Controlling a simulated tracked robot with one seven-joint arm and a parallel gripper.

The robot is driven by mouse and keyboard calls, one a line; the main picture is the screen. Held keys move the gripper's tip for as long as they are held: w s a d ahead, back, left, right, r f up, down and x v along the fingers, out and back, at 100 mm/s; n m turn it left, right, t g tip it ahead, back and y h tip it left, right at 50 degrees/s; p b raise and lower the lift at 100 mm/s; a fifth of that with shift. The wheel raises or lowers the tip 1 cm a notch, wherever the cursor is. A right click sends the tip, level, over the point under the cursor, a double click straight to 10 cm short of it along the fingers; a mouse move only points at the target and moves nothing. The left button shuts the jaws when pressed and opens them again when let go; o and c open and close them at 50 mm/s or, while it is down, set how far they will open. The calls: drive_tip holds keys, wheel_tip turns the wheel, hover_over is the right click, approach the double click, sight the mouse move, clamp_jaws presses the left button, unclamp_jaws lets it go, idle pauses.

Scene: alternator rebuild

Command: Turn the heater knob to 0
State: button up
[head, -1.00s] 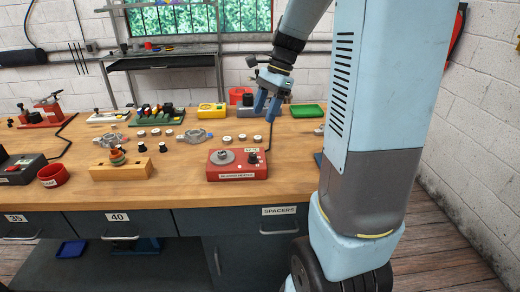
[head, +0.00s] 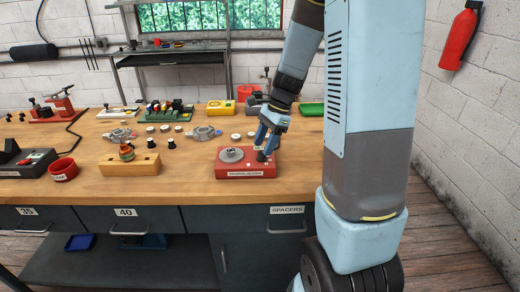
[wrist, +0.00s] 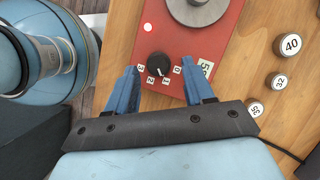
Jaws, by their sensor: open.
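The red heater box (head: 232,172) stands near the front of the bench with a round grey plate (head: 232,155) on top. Its black heater knob (wrist: 157,63) shows in the wrist view, with numbers 3, 2, 1 and 0 around its lower side. The knob's white pointer mark seems to aim near 1; the exact setting is hard to tell. My gripper (head: 265,148) is open over the right part of the box. In the wrist view its blue fingers (wrist: 159,72) lie either side of the knob, with gaps; contact is not visible. In the head view the fingers partly hide the knob.
A wooden block (head: 130,167) with a part on it and a red cup (head: 63,170) stand to the left. Round numbered spacers (wrist: 289,44) lie beside the heater. A yellow meter (head: 221,107) and green tray (head: 312,109) are farther back.

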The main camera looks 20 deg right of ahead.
drive_tip(key=shift+x, duration=1.1)
drive_tip(key=shift+c, duration=0.2)
